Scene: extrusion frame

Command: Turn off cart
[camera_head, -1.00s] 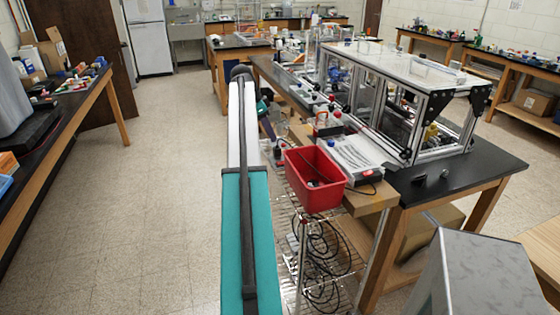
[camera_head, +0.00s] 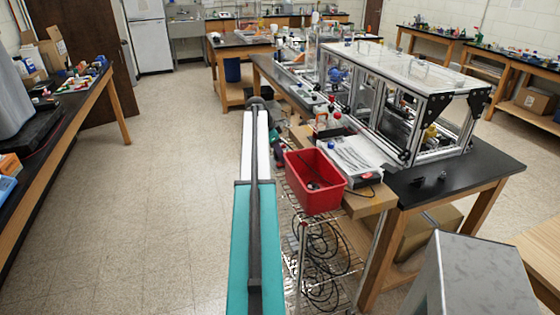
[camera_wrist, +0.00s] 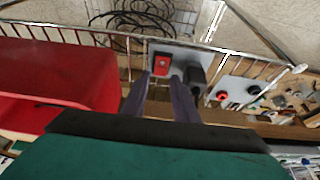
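In the wrist view, a grey switch plate (camera_wrist: 178,68) on the cart's wire edge carries a red rocker switch (camera_wrist: 161,65), with a black plug (camera_wrist: 194,76) beside it. My gripper (camera_wrist: 159,80) has two dark fingers, spread apart with nothing between them. Their tips point at the plate, one on each side of the red switch in the picture; contact cannot be told. The cart (camera_head: 303,222) is a wire rack below the red bin in the head view. There my gripper (camera_head: 281,150) is mostly hidden behind my arm, near the cart's far end.
A red bin (camera_head: 316,196) stands close to my arm and fills the left of the wrist view (camera_wrist: 65,75). Black cables (camera_head: 322,250) hang in the rack. A framed machine (camera_head: 410,95) stands on the table at right. The floor at left is clear.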

